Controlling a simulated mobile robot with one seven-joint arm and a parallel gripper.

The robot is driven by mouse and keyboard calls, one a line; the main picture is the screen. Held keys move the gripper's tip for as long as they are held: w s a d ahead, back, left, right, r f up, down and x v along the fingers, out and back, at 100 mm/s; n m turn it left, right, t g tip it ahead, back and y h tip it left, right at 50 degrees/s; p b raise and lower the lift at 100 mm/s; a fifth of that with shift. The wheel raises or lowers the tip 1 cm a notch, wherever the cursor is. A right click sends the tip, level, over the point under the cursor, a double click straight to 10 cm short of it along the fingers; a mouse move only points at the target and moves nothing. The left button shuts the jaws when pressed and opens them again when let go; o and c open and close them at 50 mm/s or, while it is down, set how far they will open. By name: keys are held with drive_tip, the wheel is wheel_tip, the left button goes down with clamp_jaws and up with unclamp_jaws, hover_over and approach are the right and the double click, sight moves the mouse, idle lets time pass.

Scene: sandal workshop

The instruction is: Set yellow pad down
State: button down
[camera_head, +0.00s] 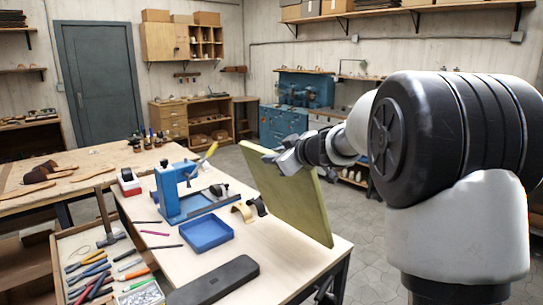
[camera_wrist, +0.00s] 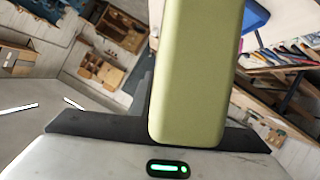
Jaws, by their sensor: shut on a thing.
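The yellow pad (camera_head: 290,198) is a flat olive-yellow slab, held tilted on edge at the right side of the workbench. Its lower corner is near the bench's right edge; I cannot tell whether it touches the top. My gripper (camera_head: 288,158) is shut on the pad near its upper edge. In the wrist view the pad (camera_wrist: 200,75) stands up from between the dark jaws of my gripper (camera_wrist: 165,128) and fills the middle of the picture. The pad hides part of the bench's right side.
The workbench (camera_head: 290,262) carries a blue press (camera_head: 180,195), an empty blue tray (camera_head: 206,233), a dark long block (camera_head: 215,281) and curved pieces (camera_head: 243,211). A tool drawer (camera_head: 68,240) is at left. Bare top shows around the tray and near the front right corner.

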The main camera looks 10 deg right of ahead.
sight(273, 168)
drive_tip(key=shift+f+b, duration=0.85)
drive_tip(key=shift+f, duration=0.9)
drive_tip(key=c, duration=1.9)
unclamp_jaws()
drive_tip(key=shift+f, duration=0.5)
drive_tip(key=shift+o, duration=1.3)
drive_tip(key=shift+s, duration=0.1)
drive_tip(key=shift+r, duration=0.1)
drive_tip(key=shift+d, duration=0.1)
